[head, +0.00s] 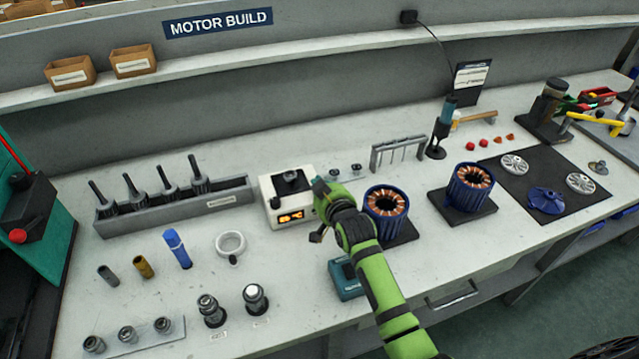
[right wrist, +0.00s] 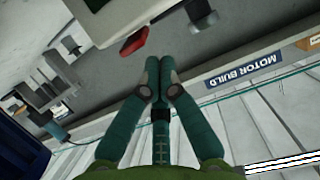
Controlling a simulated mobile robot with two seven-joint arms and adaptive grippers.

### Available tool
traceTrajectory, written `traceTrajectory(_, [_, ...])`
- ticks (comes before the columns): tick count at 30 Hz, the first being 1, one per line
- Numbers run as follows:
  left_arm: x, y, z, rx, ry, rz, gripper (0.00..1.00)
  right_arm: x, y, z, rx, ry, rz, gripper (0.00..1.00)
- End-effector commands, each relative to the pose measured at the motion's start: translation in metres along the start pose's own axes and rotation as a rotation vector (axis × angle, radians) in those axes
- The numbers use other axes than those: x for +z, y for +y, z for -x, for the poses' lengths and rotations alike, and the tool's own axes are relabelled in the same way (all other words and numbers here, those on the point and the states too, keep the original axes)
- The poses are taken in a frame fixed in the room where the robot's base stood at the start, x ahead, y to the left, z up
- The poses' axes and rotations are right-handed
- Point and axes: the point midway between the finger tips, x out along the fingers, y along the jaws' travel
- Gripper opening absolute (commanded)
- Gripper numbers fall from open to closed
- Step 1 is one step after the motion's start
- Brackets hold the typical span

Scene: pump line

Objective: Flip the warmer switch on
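The warmer (head: 290,197) is a white box on the bench with a dark top fitting and a lit orange display (head: 291,216). My right gripper (head: 320,187) is at the warmer's right side and hides part of it in the head view. In the right wrist view its two teal fingers (right wrist: 158,70) are together with nothing between them. A red switch-like part (right wrist: 134,41) shows just beyond the fingertips, under a pale box edge. It looks apart from them. I cannot tell its position. My left gripper is not in view.
Blue motor stators (head: 384,203) on dark pads stand right of the warmer. A tool rack (head: 175,207) is at its left. The bench between the rack and the front fittings has some free room.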

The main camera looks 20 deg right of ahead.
Motion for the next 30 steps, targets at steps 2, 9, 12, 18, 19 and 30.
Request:
traceTrajectory(2, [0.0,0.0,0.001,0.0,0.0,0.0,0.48,-0.001,0.0,0.0,0.0,0.0,0.0,0.0])
traceTrajectory(9, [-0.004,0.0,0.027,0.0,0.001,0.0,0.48,-0.031,0.003,0.003,0.001,0.002,0.001,0.0])
traceTrajectory(12, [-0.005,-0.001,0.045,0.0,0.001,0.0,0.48,-0.051,0.005,0.004,0.001,0.001,0.0,0.0])
traceTrajectory(18, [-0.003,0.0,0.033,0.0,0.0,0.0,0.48,-0.044,0.005,0.037,0.0,0.002,0.0,0.0])
traceTrajectory(19, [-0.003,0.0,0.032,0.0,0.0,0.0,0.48,-0.044,0.005,0.042,0.001,0.001,0.0,0.0])
traceTrajectory(30, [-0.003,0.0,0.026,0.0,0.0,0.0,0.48,-0.052,0.004,0.094,0.0,0.0,0.0,0.0])
